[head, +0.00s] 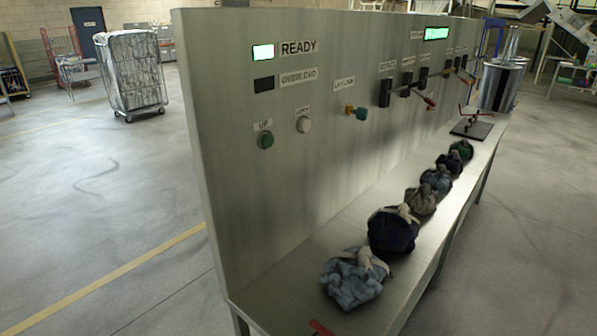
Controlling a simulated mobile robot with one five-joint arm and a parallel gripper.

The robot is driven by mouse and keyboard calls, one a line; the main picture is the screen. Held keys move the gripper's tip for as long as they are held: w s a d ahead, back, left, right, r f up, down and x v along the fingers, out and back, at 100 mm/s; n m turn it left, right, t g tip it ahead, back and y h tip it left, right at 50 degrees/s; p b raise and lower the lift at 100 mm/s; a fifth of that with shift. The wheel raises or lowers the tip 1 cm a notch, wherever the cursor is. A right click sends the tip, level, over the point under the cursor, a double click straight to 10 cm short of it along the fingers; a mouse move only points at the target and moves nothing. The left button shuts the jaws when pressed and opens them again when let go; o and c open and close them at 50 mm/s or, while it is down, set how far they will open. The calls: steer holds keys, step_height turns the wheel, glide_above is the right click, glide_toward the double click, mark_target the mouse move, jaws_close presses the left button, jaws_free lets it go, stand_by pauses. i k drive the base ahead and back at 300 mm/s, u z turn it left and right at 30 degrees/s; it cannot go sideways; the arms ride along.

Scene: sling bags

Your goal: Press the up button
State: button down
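The up button (265,140) is a round green button on the grey upright panel, near its left end. A small label reading UP sits just above it. A round white button (303,125) sits to its right, under its own small label. I cannot make out my gripper in the head view, and nothing is seen touching the up button.
The panel (235,190) has a lit READY lamp (263,52), a dark OVERLOAD lamp (264,83) and several levers. Several tied bags, such as a light blue one (352,283), line the shelf (290,283) below. A small red piece (320,328) shows at the bottom edge.

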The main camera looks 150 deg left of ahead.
mark_target(267, 141)
steer(key=i, duration=0.9)
steer(key=u, duration=3.75)
steer(key=i, duration=0.15)
steer(key=z, duration=0.85)
steer(key=k, duration=0.35)
steer(key=u, duration=2.3)
steer(key=k, duration=0.65)
steer(key=z, duration=0.4)
steer(key=i, duration=1.15)
steer(key=u, duration=0.3)
